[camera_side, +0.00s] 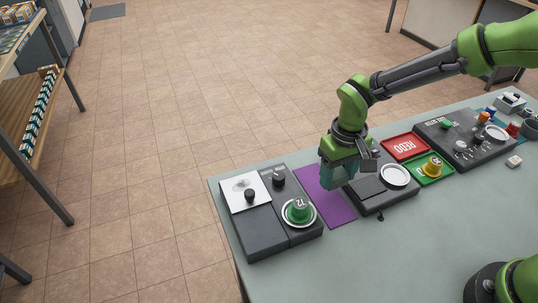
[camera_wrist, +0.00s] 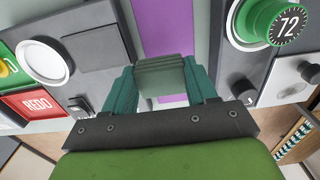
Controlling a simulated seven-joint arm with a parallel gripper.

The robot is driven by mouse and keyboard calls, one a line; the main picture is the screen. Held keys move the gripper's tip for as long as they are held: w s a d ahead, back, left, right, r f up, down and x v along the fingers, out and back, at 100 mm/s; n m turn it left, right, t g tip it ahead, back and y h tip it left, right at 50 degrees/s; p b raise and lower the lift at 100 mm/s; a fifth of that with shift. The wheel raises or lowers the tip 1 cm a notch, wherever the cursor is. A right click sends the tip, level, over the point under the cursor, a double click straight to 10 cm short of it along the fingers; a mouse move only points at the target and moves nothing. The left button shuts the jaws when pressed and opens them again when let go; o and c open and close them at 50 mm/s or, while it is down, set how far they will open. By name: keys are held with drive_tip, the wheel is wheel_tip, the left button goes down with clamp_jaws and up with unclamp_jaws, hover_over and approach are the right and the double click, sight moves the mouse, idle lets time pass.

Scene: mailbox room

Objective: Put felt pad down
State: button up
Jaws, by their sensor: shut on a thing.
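My gripper (camera_side: 338,180) has teal fingers and points down over the purple mat (camera_side: 328,203) on the table. In the wrist view, my gripper (camera_wrist: 162,85) is shut on a grey-green, layered block, which looks like the felt pad (camera_wrist: 162,74). The pad sits between the two fingertips, above the purple mat (camera_wrist: 166,28). I cannot tell how far the pad is above the mat. In the side view the fingers hide the pad.
Left of the mat is a dark station with a green knob marked 72 (camera_side: 298,209) and a white plate (camera_side: 244,192). Right of it is a dark device with a white disc (camera_side: 395,174), a red REDO tray (camera_side: 404,147) and a green tray (camera_side: 446,173) holding a yellow piece.

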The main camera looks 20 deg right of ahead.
hover_over(314, 184)
drive_tip(key=shift+f, duration=0.3)
drive_tip(key=shift+w+f, duration=0.1)
drive_tip(key=shift+f, duration=1.65)
drive_tip(key=shift+f, duration=0.2)
drive_tip(key=o, duration=0.9)
drive_tip(key=shift+o, duration=0.2)
drive_tip(key=shift+r, duration=0.1)
